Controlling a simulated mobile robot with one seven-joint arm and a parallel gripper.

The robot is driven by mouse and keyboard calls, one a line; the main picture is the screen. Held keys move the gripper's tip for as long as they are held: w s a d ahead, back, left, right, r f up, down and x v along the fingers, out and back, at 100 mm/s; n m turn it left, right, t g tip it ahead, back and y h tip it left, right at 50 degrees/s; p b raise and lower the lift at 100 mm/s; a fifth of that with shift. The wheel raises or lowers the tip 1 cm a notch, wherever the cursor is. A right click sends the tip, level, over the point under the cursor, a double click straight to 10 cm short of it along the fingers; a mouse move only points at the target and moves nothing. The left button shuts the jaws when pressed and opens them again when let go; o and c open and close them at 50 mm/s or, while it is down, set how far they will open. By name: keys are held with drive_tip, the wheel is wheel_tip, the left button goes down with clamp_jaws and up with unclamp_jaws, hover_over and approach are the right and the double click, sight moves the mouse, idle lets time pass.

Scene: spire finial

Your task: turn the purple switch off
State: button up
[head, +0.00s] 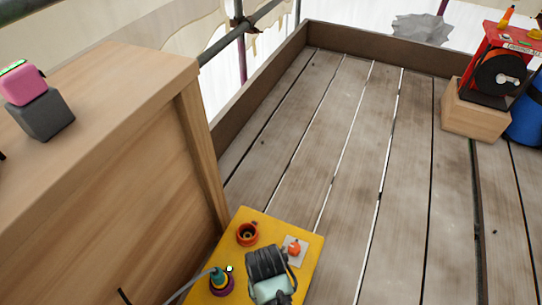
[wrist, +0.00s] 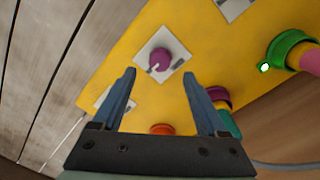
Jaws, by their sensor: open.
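The purple switch (wrist: 160,58) is a round purple knob on a white square plate, set in the yellow panel (wrist: 110,58). Pale marks show at its lower left and right edges. In the wrist view it lies between and just beyond the fingertips of my gripper (wrist: 159,74). The fingers are spread and empty; I cannot tell whether they touch the plate. In the head view my gripper (head: 268,262) is above the yellow panel (head: 262,217), and the purple switch does not show there.
An orange switch (head: 294,248) on a white plate and an orange-red ring (head: 247,233) sit near my gripper. A purple socket with a teal plug (head: 220,283) is at left. A green ring (wrist: 290,45) is on the panel. A wooden box (head: 110,150) stands left.

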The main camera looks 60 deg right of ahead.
wheel_tip(320, 180, down, 6)
drive_tip(key=b, duration=0.2)
drive_tip(key=shift+d+b, duration=0.15)
drive_tip(key=shift+b, duration=0.2)
drive_tip(key=shift+c, duration=0.2)
clamp_jaws()
